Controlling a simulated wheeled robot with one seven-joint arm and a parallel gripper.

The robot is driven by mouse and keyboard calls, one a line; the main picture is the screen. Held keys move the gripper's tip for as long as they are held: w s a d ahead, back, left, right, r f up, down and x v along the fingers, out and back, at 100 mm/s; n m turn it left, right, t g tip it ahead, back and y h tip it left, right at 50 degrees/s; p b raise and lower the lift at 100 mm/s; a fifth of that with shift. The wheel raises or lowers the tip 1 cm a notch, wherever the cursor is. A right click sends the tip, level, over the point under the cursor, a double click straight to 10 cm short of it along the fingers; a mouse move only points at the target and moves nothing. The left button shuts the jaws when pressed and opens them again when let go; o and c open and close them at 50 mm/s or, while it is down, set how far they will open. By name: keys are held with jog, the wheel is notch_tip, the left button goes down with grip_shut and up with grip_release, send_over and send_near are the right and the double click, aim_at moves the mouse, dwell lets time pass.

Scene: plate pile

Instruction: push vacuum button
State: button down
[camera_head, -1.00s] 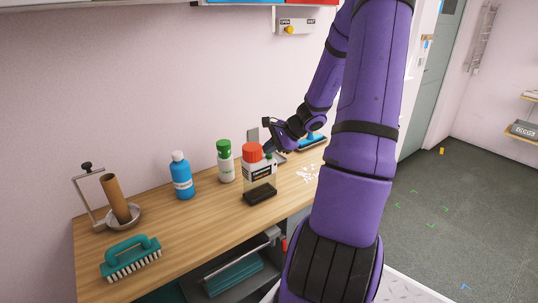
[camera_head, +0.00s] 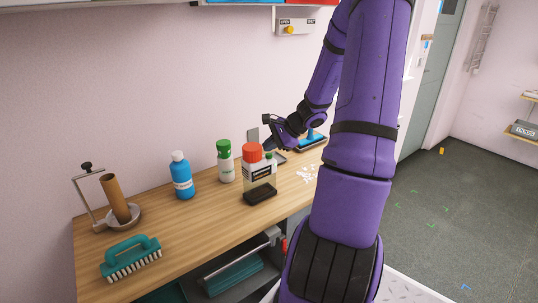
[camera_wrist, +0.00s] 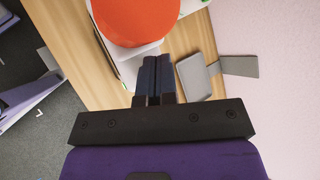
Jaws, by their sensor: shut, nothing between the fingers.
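I cannot make out a vacuum button in either view. In the head view my gripper (camera_head: 268,147) is at the back of the wooden counter, just behind and above the bottle with the orange-red cap (camera_head: 259,172). In the wrist view my gripper (camera_wrist: 155,68) has its dark fingers together, with nothing between them. The orange-red cap (camera_wrist: 135,18) is large and close beyond the fingertips, hiding part of the counter. A flat grey plate-like item (camera_wrist: 195,77) lies right of the fingers, with a grey upright piece (camera_wrist: 240,66) beside it.
A green-capped bottle (camera_head: 225,162), a blue bottle (camera_head: 181,177), a roll holder (camera_head: 125,213) and a teal brush (camera_head: 130,258) stand left along the counter (camera_head: 205,222). White scraps (camera_head: 307,173) lie to the right. A blue-topped item (camera_head: 313,136) is behind my forearm.

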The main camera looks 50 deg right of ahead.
aim_at(269, 155)
jog(key=shift+r, duration=0.1)
jog(key=shift+r, duration=2.9)
